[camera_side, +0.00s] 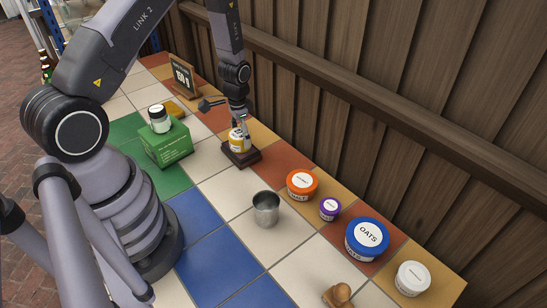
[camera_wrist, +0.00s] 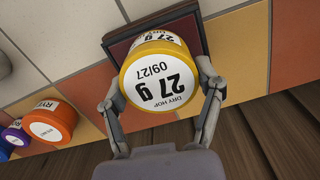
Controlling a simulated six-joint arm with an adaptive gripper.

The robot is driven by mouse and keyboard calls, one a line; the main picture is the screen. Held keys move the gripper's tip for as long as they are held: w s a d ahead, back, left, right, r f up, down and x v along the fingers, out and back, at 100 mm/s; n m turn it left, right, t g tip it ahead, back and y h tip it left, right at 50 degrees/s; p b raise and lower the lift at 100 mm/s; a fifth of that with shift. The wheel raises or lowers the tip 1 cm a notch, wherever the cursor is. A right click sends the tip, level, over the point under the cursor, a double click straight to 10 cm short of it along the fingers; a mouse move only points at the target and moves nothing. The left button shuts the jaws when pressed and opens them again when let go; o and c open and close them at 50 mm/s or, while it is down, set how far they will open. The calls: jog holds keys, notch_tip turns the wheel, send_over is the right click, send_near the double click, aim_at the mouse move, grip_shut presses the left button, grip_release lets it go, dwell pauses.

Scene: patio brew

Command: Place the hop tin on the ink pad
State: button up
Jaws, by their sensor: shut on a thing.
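The hop tin (camera_wrist: 158,75) is a yellow tin with a white "DRY HOP 27 g 09/27" label on top. My gripper (camera_side: 239,128) is shut on it, one finger on each side in the wrist view. In the side view the tin (camera_side: 236,143) is upright over the ink pad (camera_side: 241,160), a dark flat block on the tiles. The ink pad also shows behind the tin in the wrist view (camera_wrist: 121,42). The tin sits at or just above the pad; I cannot tell if its base touches. The tin hides much of the pad's top.
A green box (camera_side: 168,150) with a small jar (camera_side: 160,119) on it stands left. A metal cup (camera_side: 266,210), orange-lidded tub (camera_side: 302,186), purple-lidded tub (camera_side: 329,208) and blue OATS tub (camera_side: 367,240) stand nearer the front. A wooden wall (camera_side: 430,100) runs along the right.

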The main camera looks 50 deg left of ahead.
jog(key=shift+f, duration=0.15)
jog(key=o, duration=1.1)
jog(key=shift+o, duration=0.2)
notch_tip(320, 180, up, 14)
jog(key=r, duration=0.1)
notch_tip(320, 180, up, 11)
jog(key=t, duration=0.2)
send_over(241, 134)
jog(key=s+d, duration=0.4)
jog(key=s+d+r+t, duration=0.1)
jog(key=s+d+r, duration=0.1)
jog(key=s+r, duration=0.3)
jog(key=s+d+r+n+t, duration=0.1)
jog(key=s+r, duration=0.4)
jog(key=s, duration=0.6)
jog(key=shift+d+r+t, duration=0.35)
jog(key=shift+d+t, duration=0.45)
jog(key=shift+d, duration=0.45)
